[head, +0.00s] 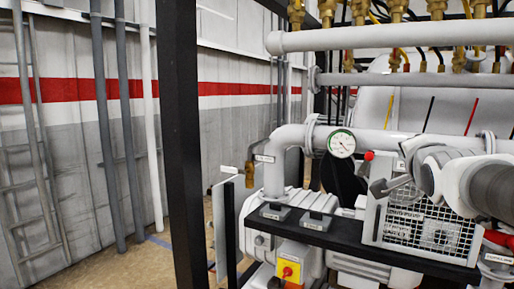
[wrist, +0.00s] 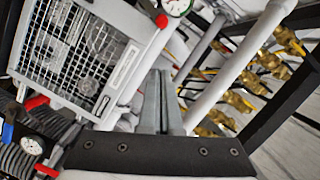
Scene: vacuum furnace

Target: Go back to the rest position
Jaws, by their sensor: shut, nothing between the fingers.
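My gripper (head: 382,188) reaches in from the right edge in the head view, its fingers pointing left in front of the furnace pipework. In the wrist view my gripper (wrist: 160,85) shows with its two grey fingers together. Nothing is held between them. In the head view it hangs in front of the upper left part of a metal mesh guard (head: 425,228). I cannot tell its exact distance from the guard. The guard also shows at the upper left of the wrist view (wrist: 85,50).
A round gauge (head: 341,143) sits on a pale pipe left of my gripper. A black post (head: 183,130) stands further left. A yellow box with a red switch (head: 289,270) is below. Brass valves (head: 397,12) line the top. Floor shows at the lower left.

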